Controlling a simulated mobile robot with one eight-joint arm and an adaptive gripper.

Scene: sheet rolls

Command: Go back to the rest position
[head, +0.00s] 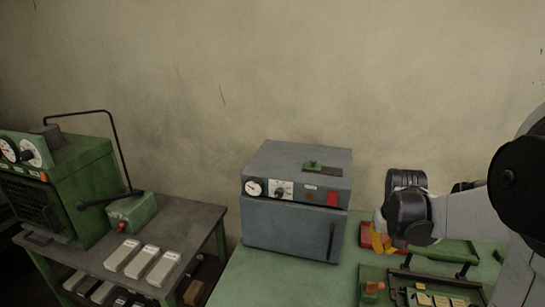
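My arm comes in from the right edge in the head view. Its black wrist hangs over the green table (275,285), right of the grey box-shaped machine. My gripper (381,239) is at the end, with a small orange-yellow part showing low beside the wrist. The fingers are mostly hidden by the wrist, so I cannot tell whether they are open or shut or hold anything.
The grey machine (290,230) with dials and a red switch stands on the green table. A red tray (367,240) and a green tray (450,249) lie near my wrist. A green machine (75,185) stands on the left table.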

